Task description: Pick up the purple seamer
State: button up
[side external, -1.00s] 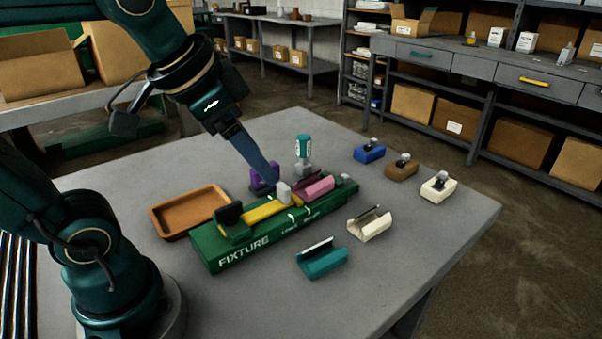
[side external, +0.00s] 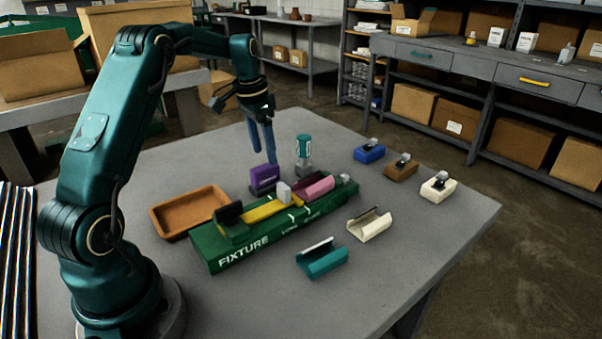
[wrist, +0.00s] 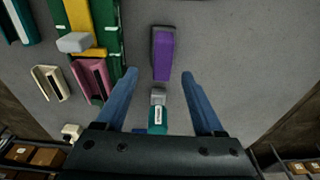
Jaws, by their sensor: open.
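The purple seamer (side external: 264,178) stands on the grey table behind the green fixture in the side view. It also shows in the wrist view (wrist: 163,55), standing clear of the fixture, with a dark top or end face. My gripper (side external: 263,152) points down above and behind the seamer, apart from it. In the wrist view my gripper (wrist: 159,74) has its two blue fingers spread wide and empty. The seamer shows beyond and between the fingertips.
A teal-topped tool (side external: 303,150) stands close to the seamer and shows between my fingers in the wrist view (wrist: 157,115). The green fixture (side external: 235,255) holds yellow and pink pieces. A brown tray (side external: 165,228) lies left. Several small tools stand to the right.

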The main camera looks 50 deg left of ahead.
aim_at(264, 166)
jog(key=shift+s+a+f, duration=0.2)
jog(key=shift+f, duration=0.35)
jog(key=shift+w+f, duration=0.15)
jog(key=shift+f, duration=1)
jog(key=shift+w+f, duration=0.15)
jog(key=shift+f, duration=0.95)
grip_shut()
